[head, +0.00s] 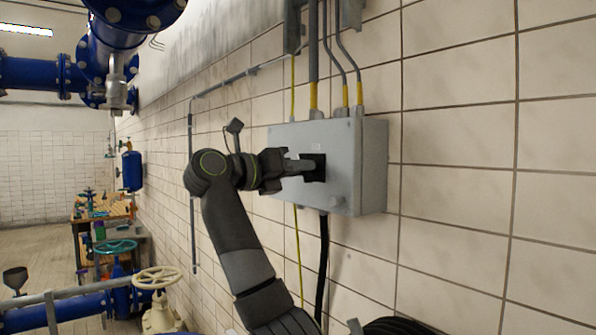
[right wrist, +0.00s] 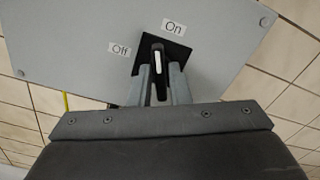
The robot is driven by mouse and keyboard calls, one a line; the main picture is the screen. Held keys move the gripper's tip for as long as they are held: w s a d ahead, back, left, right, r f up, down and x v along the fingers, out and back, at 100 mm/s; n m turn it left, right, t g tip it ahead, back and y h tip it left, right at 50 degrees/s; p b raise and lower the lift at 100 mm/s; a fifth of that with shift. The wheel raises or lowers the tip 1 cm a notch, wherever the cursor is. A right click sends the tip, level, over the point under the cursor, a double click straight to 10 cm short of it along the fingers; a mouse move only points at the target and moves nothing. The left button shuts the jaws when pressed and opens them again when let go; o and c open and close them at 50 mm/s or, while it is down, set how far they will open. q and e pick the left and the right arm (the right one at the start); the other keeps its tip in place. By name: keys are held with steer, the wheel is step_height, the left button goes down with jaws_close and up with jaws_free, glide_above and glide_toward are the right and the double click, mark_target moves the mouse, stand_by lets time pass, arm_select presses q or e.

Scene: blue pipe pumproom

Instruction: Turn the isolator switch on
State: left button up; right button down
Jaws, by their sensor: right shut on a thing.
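The isolator switch is a grey box (head: 345,150) on the tiled wall, with a black plate and a black handle (right wrist: 157,52) on its front. The handle has a white stripe and, in the right wrist view, its end points up between the label "Off" (right wrist: 120,49) at left and the label "On" (right wrist: 174,26) at upper right. My right gripper (head: 306,165) is shut on the handle, one finger on each side of it. In the head view the fingers hide most of the handle. My left gripper is not in view.
Grey conduits (head: 313,60) enter the box from above, and a black cable (head: 322,265) leaves below. A yellow-green cable (head: 298,250) runs along the wall. Blue pipes, a cream handwheel (head: 158,278) and a workbench (head: 105,210) stand to the left. The wall right of the box is clear.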

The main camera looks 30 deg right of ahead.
steer(key=m, duration=0.4)
steer(key=shift+f+m, duration=0.1)
steer(key=shift+m, duration=0.3)
stand_by(0.4)
steer(key=c, duration=1.5)
jaws_free()
steer(key=a+b, duration=0.1)
steer(key=a, duration=0.4)
steer(key=s+a+b, duration=0.1)
steer(key=a+b, duration=0.1)
steer(key=a, duration=0.4)
steer(key=a+b, duration=0.2)
steer(key=a, duration=0.4)
steer(key=shift+s+a, duration=0.15)
steer(key=shift+a, duration=0.05)
